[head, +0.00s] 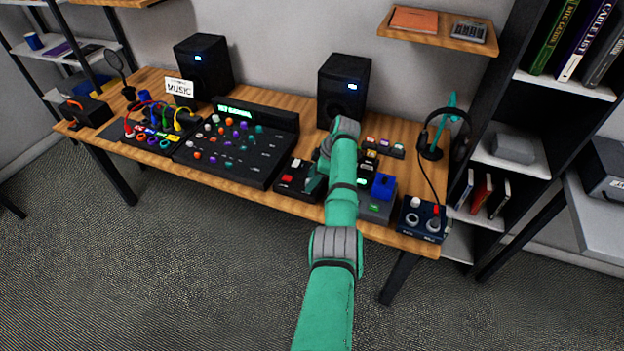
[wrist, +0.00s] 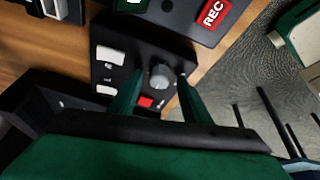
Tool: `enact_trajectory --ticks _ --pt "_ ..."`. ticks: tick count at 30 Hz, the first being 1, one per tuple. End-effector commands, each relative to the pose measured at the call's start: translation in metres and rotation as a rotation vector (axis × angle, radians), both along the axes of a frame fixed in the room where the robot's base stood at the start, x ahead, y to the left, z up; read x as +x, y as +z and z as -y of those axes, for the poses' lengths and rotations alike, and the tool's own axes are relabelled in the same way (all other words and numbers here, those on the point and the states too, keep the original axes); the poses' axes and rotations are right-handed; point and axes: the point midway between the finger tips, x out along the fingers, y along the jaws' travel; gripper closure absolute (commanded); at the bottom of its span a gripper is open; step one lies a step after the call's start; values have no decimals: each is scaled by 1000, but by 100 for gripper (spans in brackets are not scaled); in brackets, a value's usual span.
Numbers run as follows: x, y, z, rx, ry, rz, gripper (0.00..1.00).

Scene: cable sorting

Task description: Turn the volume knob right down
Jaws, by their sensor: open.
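A small black box (wrist: 128,72) in the wrist view carries a round grey knob (wrist: 160,76), a red button (wrist: 145,102) and white switches (wrist: 110,57). Its lettering is too small to read, so I cannot confirm that this is the volume knob. My gripper (wrist: 159,82) is open, with one green finger on each side of the knob. I cannot tell whether the fingers touch it. In the head view the black box (head: 287,188) sits at the desk's front edge, its knob hidden by my gripper (head: 316,180).
A larger mixer (head: 235,150) with many coloured knobs stands left of the box. To the right are a unit with a blue block (head: 383,186) and a blue box with two knobs (head: 422,220). A red REC label (wrist: 213,14) is close by in the wrist view.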

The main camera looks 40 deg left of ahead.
Motion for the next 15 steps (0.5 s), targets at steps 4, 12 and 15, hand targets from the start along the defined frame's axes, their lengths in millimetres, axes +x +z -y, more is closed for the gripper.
enact_trajectory --ticks 4,12,15 --pt "2 6 2 1 -1 2 56" --pt "8 47 18 2 -2 3 56" --pt "11 64 25 1 -2 4 56"
